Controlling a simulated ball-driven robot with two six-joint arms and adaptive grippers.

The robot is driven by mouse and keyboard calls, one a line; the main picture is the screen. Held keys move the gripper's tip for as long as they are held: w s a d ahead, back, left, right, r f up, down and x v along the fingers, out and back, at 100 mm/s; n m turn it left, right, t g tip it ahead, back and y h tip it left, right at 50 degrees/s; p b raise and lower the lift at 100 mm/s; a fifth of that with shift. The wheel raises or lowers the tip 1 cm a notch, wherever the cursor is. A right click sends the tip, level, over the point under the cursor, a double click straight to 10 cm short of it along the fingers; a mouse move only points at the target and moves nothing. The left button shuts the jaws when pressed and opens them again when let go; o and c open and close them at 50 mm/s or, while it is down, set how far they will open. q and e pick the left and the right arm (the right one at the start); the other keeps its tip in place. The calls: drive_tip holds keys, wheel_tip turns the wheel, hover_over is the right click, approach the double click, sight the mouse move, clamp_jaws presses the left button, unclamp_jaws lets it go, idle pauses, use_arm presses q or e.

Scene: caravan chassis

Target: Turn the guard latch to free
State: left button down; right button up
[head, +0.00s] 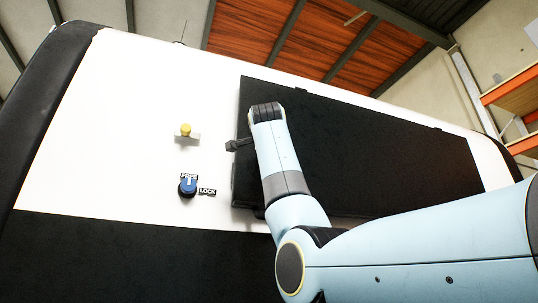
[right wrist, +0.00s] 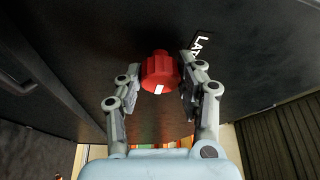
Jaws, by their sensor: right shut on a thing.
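In the right wrist view a red knob (right wrist: 160,72) with a white mark sits on a dark panel, between the fingers of my right gripper (right wrist: 160,66), which is shut on it. A white-lettered label (right wrist: 201,43) beside it is partly hidden by a finger; "LA" can be read. The head view does not show the red knob or the right fingers clearly behind my arm. There a blue knob (head: 187,189) on the white wall sits between a FREE label (head: 189,176) above and a LOCK label (head: 207,191) at its right. Its white mark points up, towards FREE.
A black panel (head: 390,150) covers much of the white caravan wall (head: 120,130). A yellow button (head: 185,130) sits on a small mount above the blue knob. A dark bar handle (right wrist: 17,72) is at the left of the wrist view. Shelving (head: 510,92) stands far right.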

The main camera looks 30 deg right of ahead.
drive_tip(key=shift+m+g, duration=0.3)
drive_tip(key=o, duration=1.2)
drive_tip(key=shift+c, duration=0.2)
drive_tip(key=v, duration=1.2)
drive_tip(key=shift+f, duration=0.1)
drive_tip(key=shift+f, duration=0.1)
